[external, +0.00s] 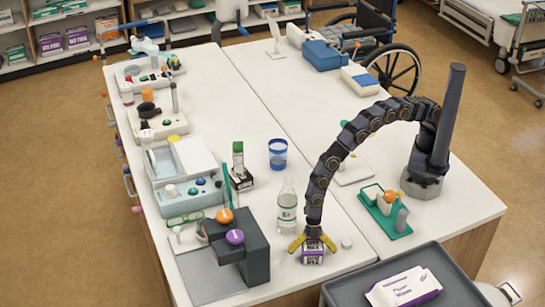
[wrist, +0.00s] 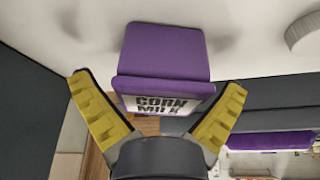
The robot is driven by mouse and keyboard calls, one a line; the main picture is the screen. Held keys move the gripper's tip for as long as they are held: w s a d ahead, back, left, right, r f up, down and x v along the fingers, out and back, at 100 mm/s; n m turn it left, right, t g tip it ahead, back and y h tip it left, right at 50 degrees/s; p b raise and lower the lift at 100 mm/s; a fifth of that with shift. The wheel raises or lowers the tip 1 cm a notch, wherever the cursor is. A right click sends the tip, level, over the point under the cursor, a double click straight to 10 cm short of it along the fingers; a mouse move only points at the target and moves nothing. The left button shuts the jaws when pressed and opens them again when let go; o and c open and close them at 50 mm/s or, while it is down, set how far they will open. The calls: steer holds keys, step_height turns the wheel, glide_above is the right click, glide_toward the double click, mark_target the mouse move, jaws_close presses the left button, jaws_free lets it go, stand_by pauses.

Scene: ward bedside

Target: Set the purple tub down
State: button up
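The purple tub (external: 313,255), a small box-like pack with a white label, stands on the white table near its front edge. In the wrist view the purple tub (wrist: 165,52) shows its label, which reads "CORN MILK". My gripper (external: 313,243) is right above it, pointing down, with its yellow fingers spread on either side. In the wrist view my gripper (wrist: 158,82) is open, its fingertips splayed wider than the tub, and they do not appear to grip it. The underside of the tub is hidden.
A clear bottle (external: 287,208) stands just behind left of the tub, and a dark grey block (external: 255,255) is to the left. A white disc (external: 347,242) lies right of it. A grey tray (external: 450,290) with a wipes pack (external: 403,288) is at front right.

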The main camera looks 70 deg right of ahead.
steer(key=v, duration=1.2)
steer(key=shift+r, duration=0.2)
steer(key=w+d+r+m+t, duration=0.1)
steer(key=w+d+r+t, duration=0.2)
steer(key=w+d+r, duration=0.6)
steer(key=s+d+r+m, duration=0.2)
steer(key=d+r+m, duration=0.2)
steer(key=d, duration=0.6)
steer(key=s+d+m+g+h, duration=0.1)
steer(key=s+d+m+h, duration=0.1)
steer(key=s+d+m, duration=0.6)
steer(key=s+d+m+g+h, duration=0.1)
steer(key=s+d+m+g, duration=0.1)
steer(key=s+d+m, duration=0.7)
steer(key=s+d, duration=0.5)
steer(key=d, duration=0.5)
steer(key=shift+d+r+h, duration=0.35)
steer(key=shift+r+h, duration=0.05)
